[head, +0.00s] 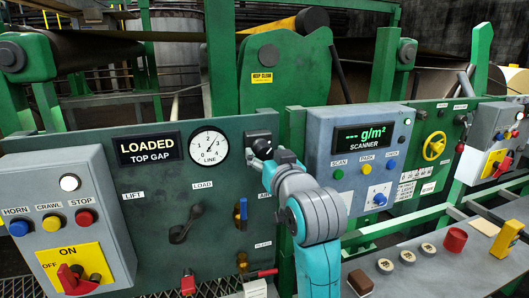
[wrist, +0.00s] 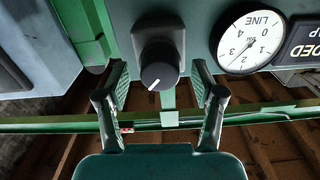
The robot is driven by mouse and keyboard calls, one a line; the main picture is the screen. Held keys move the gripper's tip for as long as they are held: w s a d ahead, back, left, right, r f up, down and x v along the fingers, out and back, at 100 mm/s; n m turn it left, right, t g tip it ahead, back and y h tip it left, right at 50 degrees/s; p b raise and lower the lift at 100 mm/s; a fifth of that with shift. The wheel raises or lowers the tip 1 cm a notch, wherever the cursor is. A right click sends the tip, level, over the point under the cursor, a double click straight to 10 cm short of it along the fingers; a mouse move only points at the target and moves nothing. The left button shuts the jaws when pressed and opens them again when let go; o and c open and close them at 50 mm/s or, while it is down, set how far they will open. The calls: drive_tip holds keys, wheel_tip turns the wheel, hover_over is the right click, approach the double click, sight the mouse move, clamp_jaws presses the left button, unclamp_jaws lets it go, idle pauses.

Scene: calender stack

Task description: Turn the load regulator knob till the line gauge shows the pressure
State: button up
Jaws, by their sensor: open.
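The load regulator knob (wrist: 158,72) is round and black on a dark square mount, with a white mark toward its lower left in the wrist view. My gripper (wrist: 160,88) is open, one finger on each side of the knob, with visible gaps. In the head view my gripper (head: 272,155) is in front of the knob's block (head: 260,136) and hides most of the knob. The white line gauge (head: 209,145) is left of it. It also shows upside down in the wrist view (wrist: 249,42). Its needle seems to point between 2 and 3.
A "LOADED TOP GAP" display (head: 147,149) is left of the gauge. Below are a black load lever (head: 187,223) and a blue-handled valve (head: 241,211). A grey button box (head: 60,215) stands at left, a scanner box (head: 358,160) at right of my arm.

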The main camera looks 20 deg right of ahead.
drive_tip(key=shift+w, duration=0.9)
drive_tip(key=c, duration=1.2)
drive_tip(key=shift+o, duration=0.2)
drive_tip(key=shift+n, duration=0.7)
drive_tip(key=o, duration=1.2)
drive_tip(key=shift+c, duration=0.2)
